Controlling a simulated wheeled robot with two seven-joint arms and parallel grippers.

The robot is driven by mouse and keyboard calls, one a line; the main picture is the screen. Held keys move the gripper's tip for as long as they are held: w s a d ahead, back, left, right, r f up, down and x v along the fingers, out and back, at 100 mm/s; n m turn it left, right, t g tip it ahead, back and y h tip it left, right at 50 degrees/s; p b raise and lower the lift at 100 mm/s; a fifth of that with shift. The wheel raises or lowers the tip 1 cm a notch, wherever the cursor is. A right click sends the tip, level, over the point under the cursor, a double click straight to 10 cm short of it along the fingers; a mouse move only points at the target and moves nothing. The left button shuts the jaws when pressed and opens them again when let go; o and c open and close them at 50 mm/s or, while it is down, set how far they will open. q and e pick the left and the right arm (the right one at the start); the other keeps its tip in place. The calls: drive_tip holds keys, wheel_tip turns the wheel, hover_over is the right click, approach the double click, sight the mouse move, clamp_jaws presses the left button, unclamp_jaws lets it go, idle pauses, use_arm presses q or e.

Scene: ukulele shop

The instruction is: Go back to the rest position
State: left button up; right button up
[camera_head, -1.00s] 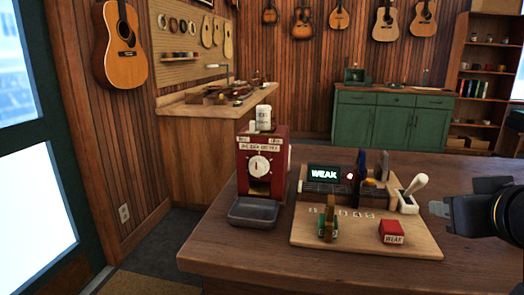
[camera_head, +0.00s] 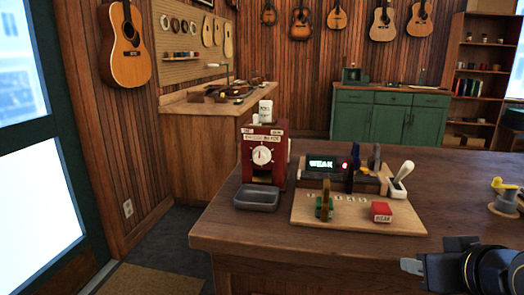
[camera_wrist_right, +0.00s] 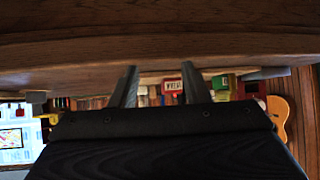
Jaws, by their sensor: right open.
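My right gripper (camera_head: 408,266) is at the lower right of the head view, in front of the counter's front edge, with nothing seen in it. In the right wrist view its two fingers (camera_wrist_right: 160,84) stand apart with a gap between them. A red block with a white label (camera_head: 381,212) sits on the wooden board (camera_head: 345,220), apart from the gripper. The red block also shows beyond the fingers in the right wrist view (camera_wrist_right: 172,86). My left gripper is in neither view.
The wooden counter (camera_head: 235,229) holds a red dial machine (camera_head: 262,155) with a grey tray (camera_head: 256,198), a lit "WEAK" display (camera_head: 321,163), a green piece (camera_head: 324,208) and a white-handled lever (camera_head: 401,178). A yellow-topped item (camera_head: 504,188) stands at right.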

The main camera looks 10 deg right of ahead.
drive_tip(key=s+a+f+g+y, duration=0.2)
drive_tip(key=s+a+f, duration=0.25)
drive_tip(key=f, duration=0.45)
drive_tip(key=s+a+f+g+y, duration=0.2)
drive_tip(key=s+a+f, duration=0.25)
drive_tip(key=f, duration=0.45)
wheel_tip(320, 180, up, 19)
drive_tip(key=a+p, duration=0.1)
drive_tip(key=p, duration=1.8)
drive_tip(key=shift+a+g+y+p, duration=0.15)
drive_tip(key=shift+g+y+p, duration=0.15)
drive_tip(key=shift+p, duration=0.05)
